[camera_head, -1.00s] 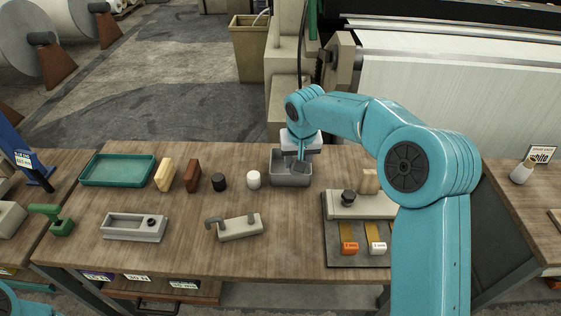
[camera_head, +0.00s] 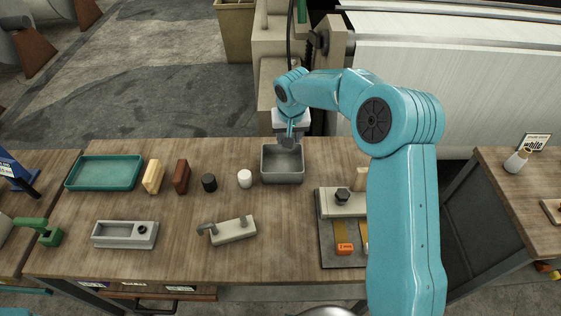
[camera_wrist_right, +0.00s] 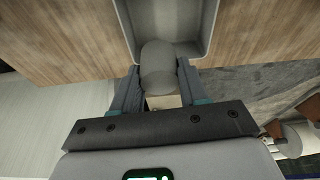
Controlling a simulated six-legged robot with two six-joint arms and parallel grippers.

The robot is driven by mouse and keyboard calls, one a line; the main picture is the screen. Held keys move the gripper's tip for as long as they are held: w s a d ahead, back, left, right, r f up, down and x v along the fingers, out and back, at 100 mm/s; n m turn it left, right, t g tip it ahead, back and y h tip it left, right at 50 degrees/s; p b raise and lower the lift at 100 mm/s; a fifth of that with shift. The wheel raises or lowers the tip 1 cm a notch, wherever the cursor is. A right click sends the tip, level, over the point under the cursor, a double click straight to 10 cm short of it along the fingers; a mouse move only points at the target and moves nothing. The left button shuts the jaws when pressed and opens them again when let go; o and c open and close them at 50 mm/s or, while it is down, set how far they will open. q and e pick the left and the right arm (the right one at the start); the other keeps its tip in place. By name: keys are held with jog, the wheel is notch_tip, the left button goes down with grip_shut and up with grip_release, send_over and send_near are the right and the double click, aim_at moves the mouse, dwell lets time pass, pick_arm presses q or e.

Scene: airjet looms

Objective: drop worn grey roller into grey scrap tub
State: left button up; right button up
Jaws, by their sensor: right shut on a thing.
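The worn grey roller (camera_wrist_right: 158,68) is between the two fingers of my right gripper (camera_wrist_right: 158,82) in the right wrist view. My right gripper also shows in the head view (camera_head: 289,138), shut on the roller, at the back rim of the grey scrap tub (camera_head: 283,178). The tub stands on the bench and its visible inside looks empty. In the right wrist view the tub (camera_wrist_right: 208,30) lies just beyond the roller, whose far end overlaps the tub's near edge. The exact height above the rim cannot be told. My left gripper is not in view.
A white roller (camera_head: 245,178) and a black roller (camera_head: 209,183) stand left of the tub. A brown block (camera_head: 181,177), tan block (camera_head: 153,176) and green tray (camera_head: 104,173) are further left. A dark mat (camera_head: 342,258) with fixtures lies front right.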

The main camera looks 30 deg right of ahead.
jog(key=shift+s, duration=0.15)
jog(key=shift+f+b, duration=0.3)
jog(key=shift+f, duration=0.1)
notch_tip(320, 180, down, 5)
jog(key=b, duration=0.3)
jog(key=shift+w+f, duration=0.15)
jog(key=shift+w, duration=0.05)
jog(key=o, duration=0.7)
jog(key=shift+s, duration=0.1)
jog(key=shift+c, duration=0.2)
jog(key=o, duration=0.5)
jog(key=v, duration=1.6)
jog(key=shift+r+b, duration=0.3)
jog(key=shift+b, duration=0.05)
